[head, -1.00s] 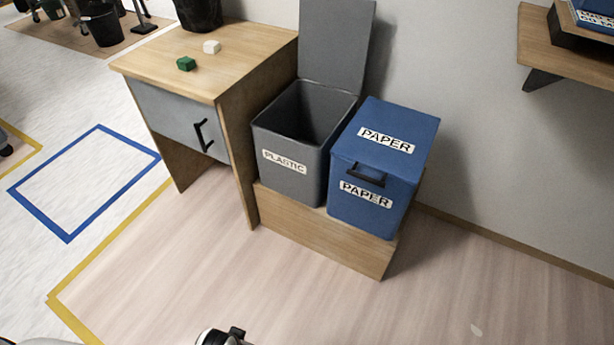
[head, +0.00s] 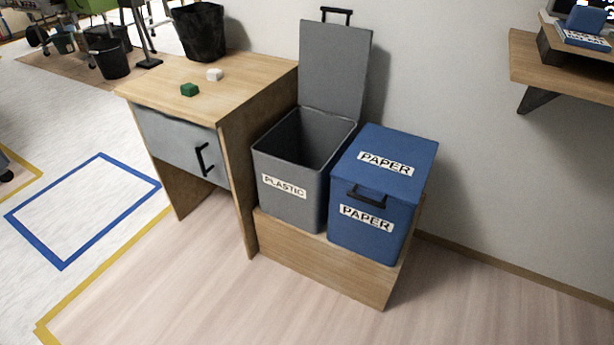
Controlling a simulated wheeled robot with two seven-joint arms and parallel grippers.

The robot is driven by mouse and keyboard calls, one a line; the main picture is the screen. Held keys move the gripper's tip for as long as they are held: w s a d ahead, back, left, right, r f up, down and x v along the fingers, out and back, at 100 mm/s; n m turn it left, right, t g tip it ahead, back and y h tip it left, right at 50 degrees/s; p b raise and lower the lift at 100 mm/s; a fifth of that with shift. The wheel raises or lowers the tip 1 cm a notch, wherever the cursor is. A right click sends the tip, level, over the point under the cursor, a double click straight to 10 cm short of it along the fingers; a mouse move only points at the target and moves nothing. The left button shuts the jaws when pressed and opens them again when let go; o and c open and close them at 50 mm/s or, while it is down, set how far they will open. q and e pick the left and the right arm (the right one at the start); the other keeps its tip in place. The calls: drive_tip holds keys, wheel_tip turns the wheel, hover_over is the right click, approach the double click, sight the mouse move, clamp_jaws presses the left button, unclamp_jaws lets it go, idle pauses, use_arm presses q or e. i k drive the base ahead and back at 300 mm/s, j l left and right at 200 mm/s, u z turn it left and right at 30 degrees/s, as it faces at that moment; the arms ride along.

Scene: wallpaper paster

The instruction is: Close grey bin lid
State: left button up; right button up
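The grey bin (head: 290,200), labelled PLASTIC, stands on a low wooden platform. Its grey lid (head: 334,72) is open and stands upright at the back, near the wall. A black handle (head: 337,15) is at the lid's top edge. The bin's inside looks dark and I see nothing in it. Neither of my grippers is in the head view.
A closed blue PAPER bin (head: 385,180) stands right beside the grey bin. A wall shelf (head: 560,75) is at upper right. The floor in front is clear.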

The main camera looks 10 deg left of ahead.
sight(334, 59)
drive_tip(key=i+j, duration=0.85)
drive_tip(key=i, duration=0.1)
